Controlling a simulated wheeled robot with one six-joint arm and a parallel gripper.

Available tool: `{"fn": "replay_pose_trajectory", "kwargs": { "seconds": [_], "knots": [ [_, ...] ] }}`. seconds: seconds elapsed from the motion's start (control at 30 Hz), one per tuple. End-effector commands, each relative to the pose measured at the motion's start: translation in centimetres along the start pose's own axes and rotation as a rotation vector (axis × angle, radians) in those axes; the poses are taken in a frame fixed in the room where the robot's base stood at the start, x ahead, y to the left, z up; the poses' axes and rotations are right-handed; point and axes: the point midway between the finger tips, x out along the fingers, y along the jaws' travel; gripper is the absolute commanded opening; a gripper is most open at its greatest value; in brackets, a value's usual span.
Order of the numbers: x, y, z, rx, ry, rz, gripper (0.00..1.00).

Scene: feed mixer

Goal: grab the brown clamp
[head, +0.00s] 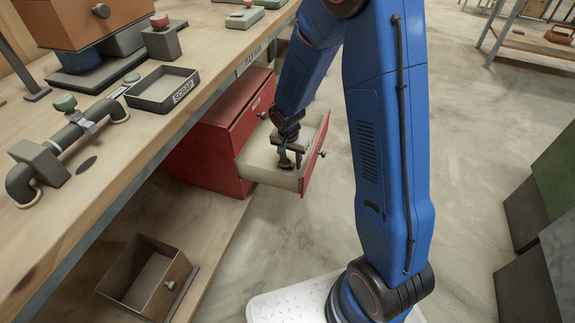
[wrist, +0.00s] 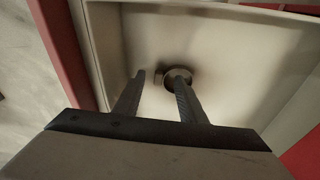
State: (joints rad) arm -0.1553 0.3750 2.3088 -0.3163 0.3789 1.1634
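The brown clamp (wrist: 165,72) lies on the pale floor of the open red drawer (head: 261,174). In the wrist view it is a small round ring with a stub on its left side. My gripper (wrist: 160,78) points down into the drawer, its two dark fingers apart. The right fingertip overlaps the ring and hides part of it. The stub shows between the fingertips, with a gap to the left one. Whether the fingers touch the clamp is unclear. In the head view my gripper (head: 290,155) is inside the drawer, and the clamp is small and largely hidden.
The drawer's walls stand around my gripper, and its red cabinet (head: 205,150) is under the workbench (head: 125,150). An open brown box (head: 170,290) sits low at left.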

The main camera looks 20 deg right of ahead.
Motion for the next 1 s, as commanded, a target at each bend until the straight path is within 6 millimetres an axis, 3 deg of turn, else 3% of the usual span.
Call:
{"fn": "replay_pose_trajectory", "kwargs": {
  "seconds": [0.33, 0.37, 0.5, 0.53, 1.0],
  "knots": [
    [0.67, -0.02, 0.01, 0.001, 0.0, -0.001, 0.37],
    [0.67, -0.02, 0.01, 0.0, 0.0, -0.001, 0.35],
    [0.66, -0.02, 0.0, 0.0, 0.0, -0.001, 0.01],
    [0.66, -0.02, 0.01, 0.0, 0.0, -0.001, 0.0],
    [0.03, -0.07, -0.14, 0.0, 0.002, -0.002, 0.0]
  ]
}}
